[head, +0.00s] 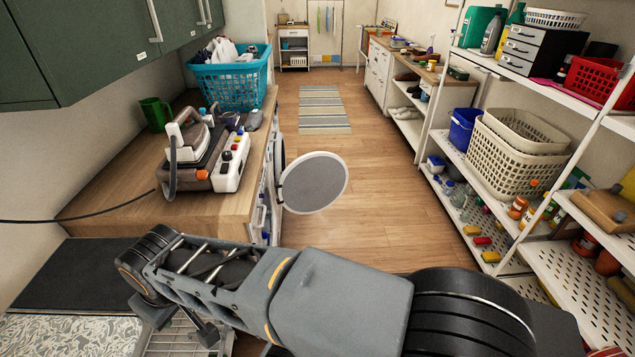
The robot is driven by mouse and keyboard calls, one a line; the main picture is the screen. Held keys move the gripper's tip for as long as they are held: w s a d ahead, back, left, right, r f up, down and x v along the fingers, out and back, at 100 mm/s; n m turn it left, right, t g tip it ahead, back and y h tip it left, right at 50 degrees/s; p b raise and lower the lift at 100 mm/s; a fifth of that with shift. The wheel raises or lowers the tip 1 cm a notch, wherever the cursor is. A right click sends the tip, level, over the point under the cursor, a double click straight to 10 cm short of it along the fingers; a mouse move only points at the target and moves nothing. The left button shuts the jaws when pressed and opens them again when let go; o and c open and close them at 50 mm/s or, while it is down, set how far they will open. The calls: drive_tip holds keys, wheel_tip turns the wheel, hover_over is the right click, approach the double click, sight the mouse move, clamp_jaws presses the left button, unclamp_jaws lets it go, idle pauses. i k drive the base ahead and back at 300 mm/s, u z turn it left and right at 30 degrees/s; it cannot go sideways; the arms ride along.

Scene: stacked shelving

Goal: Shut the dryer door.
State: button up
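The dryer door (314,184) is a round grey panel with a white rim. It stands open, swung out from the front of the wooden counter over the floor of the aisle. The dryer body is under the counter and shows only as a thin edge-on strip of its front, so its opening is mostly hidden. My arm crosses the bottom of the head view, nearer to me than the door and apart from it in the picture.
The wooden counter (110,190) on the left holds a teal laundry basket (232,82), a green mug (155,114) and a steam iron (190,145). White shelves (500,160) with baskets and bottles line the right. The wooden floor (385,220) between is clear, with a striped rug (323,110) farther back.

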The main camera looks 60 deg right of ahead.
sight(312, 183)
drive_tip(key=z, duration=2.65)
drive_tip(key=i, duration=6.1)
drive_tip(key=u, duration=5.1)
